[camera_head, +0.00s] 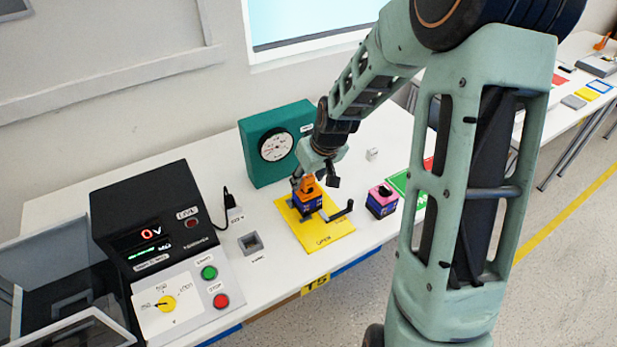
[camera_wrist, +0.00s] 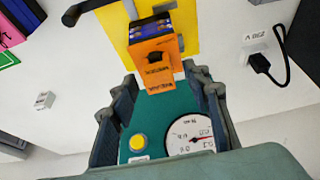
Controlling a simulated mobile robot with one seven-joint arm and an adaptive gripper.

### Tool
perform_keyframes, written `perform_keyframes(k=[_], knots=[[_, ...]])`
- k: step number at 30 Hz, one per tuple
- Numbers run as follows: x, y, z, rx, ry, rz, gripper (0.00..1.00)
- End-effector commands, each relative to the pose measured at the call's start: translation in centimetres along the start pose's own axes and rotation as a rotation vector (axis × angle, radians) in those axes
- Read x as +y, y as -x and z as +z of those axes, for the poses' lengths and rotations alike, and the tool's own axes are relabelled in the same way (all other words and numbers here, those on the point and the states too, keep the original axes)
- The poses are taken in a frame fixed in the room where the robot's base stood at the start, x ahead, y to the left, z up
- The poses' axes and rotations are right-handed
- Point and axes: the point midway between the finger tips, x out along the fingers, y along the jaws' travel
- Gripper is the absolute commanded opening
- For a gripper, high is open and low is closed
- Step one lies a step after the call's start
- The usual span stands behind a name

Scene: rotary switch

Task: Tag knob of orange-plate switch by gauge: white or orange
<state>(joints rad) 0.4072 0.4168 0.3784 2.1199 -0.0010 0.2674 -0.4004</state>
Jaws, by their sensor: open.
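The orange-plate switch (camera_head: 309,202) is a dark blue box with an orange top, standing on a yellow plate (camera_head: 325,236).
A pink-topped switch (camera_head: 381,200) stands to the right. A black crank (camera_head: 341,212) is beside the orange-plate switch. A small white block (camera_head: 372,154) lies behind. A black meter console (camera_head: 155,225) with a yellow dial and green and red buttons stands left. A grey square socket (camera_head: 250,243) is between.

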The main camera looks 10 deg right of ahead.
Motion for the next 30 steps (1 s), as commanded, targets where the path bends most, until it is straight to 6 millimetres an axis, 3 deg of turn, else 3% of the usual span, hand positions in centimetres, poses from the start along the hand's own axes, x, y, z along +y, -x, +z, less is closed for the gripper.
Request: perform_keyframes(k=[7, 21, 30], knots=[[0.1, 2.0, -0.1, 0.003, -0.001, 0.002, 0.44], [0.1, 9.9, -0.1, 0.002, 0.000, 0.004, 0.44], [0.0, 11.9, 0.0, 0.000, 0.000, 0.001, 0.44]])
